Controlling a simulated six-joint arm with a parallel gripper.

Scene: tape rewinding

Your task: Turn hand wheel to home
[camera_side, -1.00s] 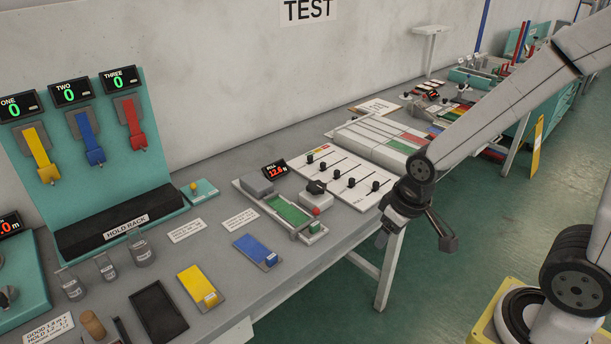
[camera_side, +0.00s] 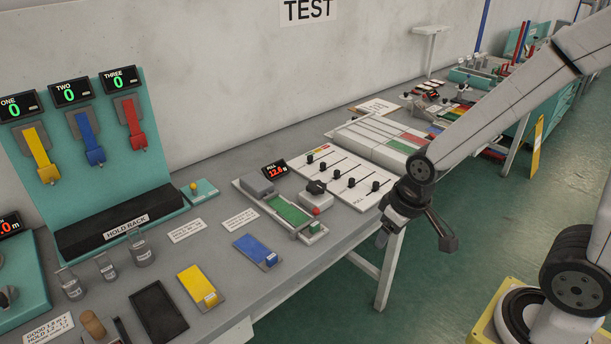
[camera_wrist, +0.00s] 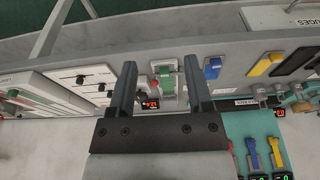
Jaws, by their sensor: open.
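No hand wheel can be made out for certain. A teal box with a dark round knob (camera_side: 7,296) is cut off at the left edge of the side view. The bench device beside the PULL display has a green bed (camera_side: 288,210), a dark knob (camera_side: 316,187) and a red ball (camera_side: 316,211). My gripper (camera_side: 416,240) hangs in the air off the bench's front edge, right of this device, touching nothing. In the wrist view, my gripper (camera_wrist: 160,66) is open and empty, with the green bed (camera_wrist: 166,80) showing beyond and between its fingers.
A white slider panel (camera_side: 340,180) lies behind the device. Blue (camera_side: 256,250) and yellow (camera_side: 200,287) blocks and a black tray (camera_side: 158,311) line the bench front. The teal hold rack (camera_side: 112,190) stands at left. A farther bench holds small, unclear gear (camera_side: 430,95). Open floor lies right.

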